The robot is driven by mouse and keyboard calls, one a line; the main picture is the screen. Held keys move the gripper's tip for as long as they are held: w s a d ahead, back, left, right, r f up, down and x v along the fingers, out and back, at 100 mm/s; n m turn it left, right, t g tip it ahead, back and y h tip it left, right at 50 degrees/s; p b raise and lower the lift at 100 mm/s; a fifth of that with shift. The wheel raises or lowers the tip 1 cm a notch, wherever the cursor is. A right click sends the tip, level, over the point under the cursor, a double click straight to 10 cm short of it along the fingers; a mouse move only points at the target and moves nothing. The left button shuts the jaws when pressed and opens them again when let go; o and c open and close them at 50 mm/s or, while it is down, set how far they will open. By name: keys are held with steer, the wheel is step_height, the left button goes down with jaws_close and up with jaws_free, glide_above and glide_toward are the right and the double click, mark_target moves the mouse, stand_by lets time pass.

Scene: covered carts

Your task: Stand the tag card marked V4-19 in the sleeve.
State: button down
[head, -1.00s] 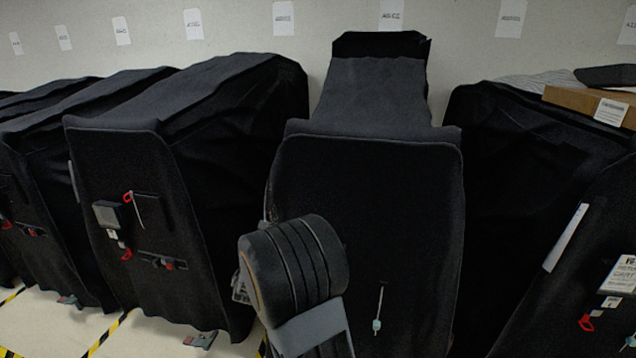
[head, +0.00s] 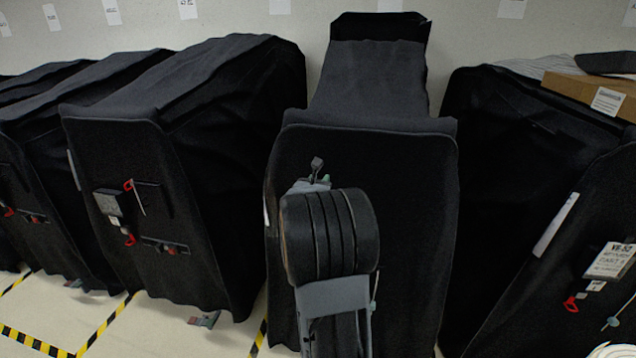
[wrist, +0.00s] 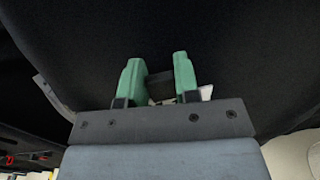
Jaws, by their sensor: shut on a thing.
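My gripper (head: 318,181) is in front of the black cover of the middle cart (head: 415,220). In the wrist view its two green fingers (wrist: 158,65) are shut on a small dark piece (wrist: 160,80). A small dark-grey tab (head: 317,163) sticks up past the fingertips in the head view. White bits (wrist: 206,92) show low beside and between the fingers; I cannot tell whether they belong to the held thing. No V4-19 marking is readable. I cannot make out a sleeve on the middle cart; my arm hides part of its front.
The left cart (head: 80,140) carries a grey box (head: 108,203), dark strips and red clips. The right cart has a white label (head: 611,260) and a red clip (head: 570,304). A cardboard box (head: 570,88) lies on top. Yellow-black tape (head: 35,343) marks the floor.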

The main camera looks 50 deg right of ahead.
step_height(320, 180, down, 11)
steer(key=w+d+b, duration=0.1)
steer(key=b, duration=0.8)
steer(key=shift+d+f+b, duration=0.2)
steer(key=shift+d+b, duration=0.1)
steer(key=shift+d, duration=0.05)
steer(key=shift+f+b, duration=0.45)
steer(key=shift+b, duration=0.1)
stand_by(0.6)
steer(key=shift+f+b, duration=0.7)
steer(key=shift+b, duration=0.05)
steer(key=c, duration=0.8)
jaws_free()
